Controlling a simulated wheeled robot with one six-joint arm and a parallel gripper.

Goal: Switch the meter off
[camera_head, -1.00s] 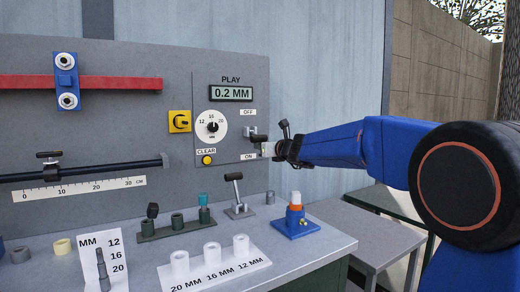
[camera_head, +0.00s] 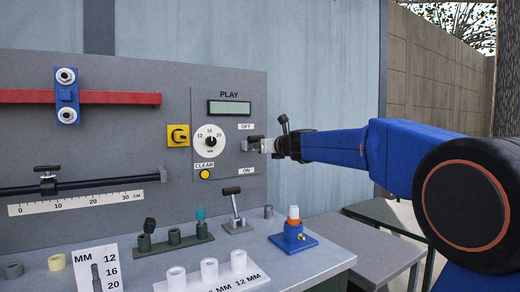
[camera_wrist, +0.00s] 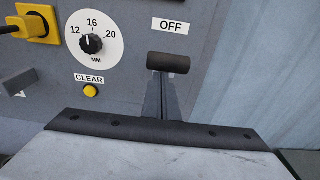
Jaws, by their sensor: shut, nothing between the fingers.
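The meter panel (camera_head: 200,114) is on the grey board. Its display (camera_head: 229,108) under the word PLAY is blank. The meter's lever has a dark handle (camera_wrist: 168,62), raised just below the OFF label (camera_wrist: 171,26) in the wrist view. The ON label (camera_head: 246,170) is lower on the panel. My gripper (camera_head: 265,146) is shut and empty at the lever, its tip close under or against the handle. I cannot tell whether they touch. The gripper's wide pale body (camera_wrist: 150,158) hides the lower slot in the wrist view.
The dial (camera_head: 210,140) and yellow CLEAR button (camera_head: 204,174) are left of the lever.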

